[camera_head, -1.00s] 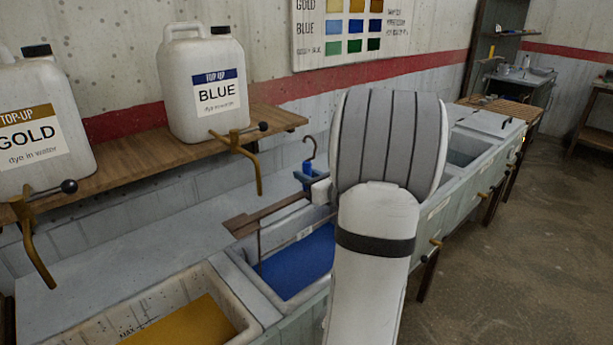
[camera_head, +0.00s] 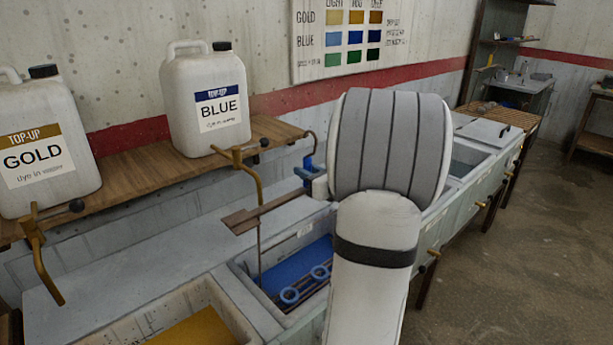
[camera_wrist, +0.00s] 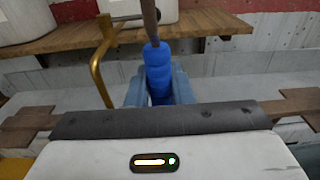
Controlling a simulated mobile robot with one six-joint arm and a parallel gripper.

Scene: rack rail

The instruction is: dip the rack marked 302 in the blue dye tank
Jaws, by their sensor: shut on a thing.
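My gripper (camera_head: 309,172) is shut on the blue ribbed handle (camera_wrist: 158,72) of a hanging rack, with a metal hook above it; my gripper's fingers stand on both sides of the handle in the wrist view. The rack's brown crossbar (camera_head: 262,215) spans above the blue dye tank (camera_head: 238,272). A thin rod runs down from the bar, and blue rings (camera_head: 290,295) of the rack show low inside the tank, near the blue dye (camera_head: 300,262). I cannot tell whether the rack's bottom touches the dye. No number is readable, and my arm hides part of the rack.
A gold dye tank (camera_head: 215,310) adjoins at front left. A shelf (camera_head: 130,168) holds the BLUE jug (camera_head: 207,100) and GOLD jug (camera_head: 45,140), with brass taps (camera_head: 245,165) jutting out. More tanks (camera_head: 470,155) continue to the right. Open floor lies at right.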

